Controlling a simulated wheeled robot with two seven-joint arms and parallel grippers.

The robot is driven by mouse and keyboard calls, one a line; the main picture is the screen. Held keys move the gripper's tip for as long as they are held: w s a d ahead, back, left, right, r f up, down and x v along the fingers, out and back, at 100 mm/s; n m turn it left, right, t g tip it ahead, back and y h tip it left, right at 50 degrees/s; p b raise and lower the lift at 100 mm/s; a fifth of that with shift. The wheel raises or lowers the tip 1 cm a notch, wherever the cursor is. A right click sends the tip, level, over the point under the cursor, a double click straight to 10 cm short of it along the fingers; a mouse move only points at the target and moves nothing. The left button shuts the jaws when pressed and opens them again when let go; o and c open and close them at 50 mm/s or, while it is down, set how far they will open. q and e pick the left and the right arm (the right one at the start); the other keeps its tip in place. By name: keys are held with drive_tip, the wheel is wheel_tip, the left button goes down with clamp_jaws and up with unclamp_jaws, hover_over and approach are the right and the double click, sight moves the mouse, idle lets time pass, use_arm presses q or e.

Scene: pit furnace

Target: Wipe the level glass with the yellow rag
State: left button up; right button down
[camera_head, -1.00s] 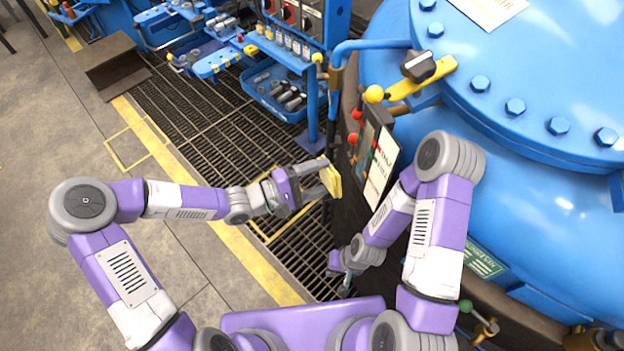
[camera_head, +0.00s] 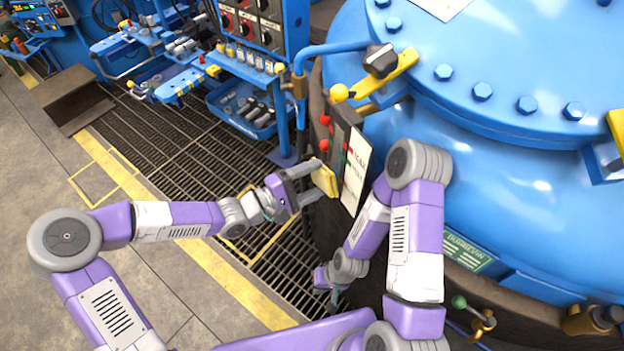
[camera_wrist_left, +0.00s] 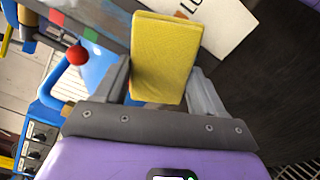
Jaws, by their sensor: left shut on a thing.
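The yellow rag (camera_head: 325,180) is a folded, thick pad. My left gripper (camera_head: 312,184) is shut on it, and the rag stands out past the fingertips. The rag also fills the upper middle of the left wrist view (camera_wrist_left: 165,60). The level glass appears to be the narrow grey strip with red and green marks (camera_head: 341,132) on the furnace side. It passes behind the rag in the left wrist view (camera_wrist_left: 74,26). The rag is close to its lower end; I cannot tell whether they touch. My right gripper (camera_head: 333,288) hangs low by the furnace wall, its jaws unclear.
A white lettered plate (camera_head: 355,172) is beside the glass. Red knobs (camera_head: 324,120) and a yellow ball (camera_head: 339,93) project nearby. The blue furnace (camera_head: 500,190) fills the right. A blue tool stand (camera_head: 250,110) is behind. Open grating (camera_head: 170,150) lies below left.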

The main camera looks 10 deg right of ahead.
sight(333, 161)
use_arm(q)
drive_tip(key=shift+x, duration=1)
idle(0.3)
wheel_tip(333, 161, up, 4)
drive_tip(key=p, duration=0.4)
drive_tip(key=shift+a+f+p, duration=0.1)
drive_tip(key=shift+p, duration=0.2)
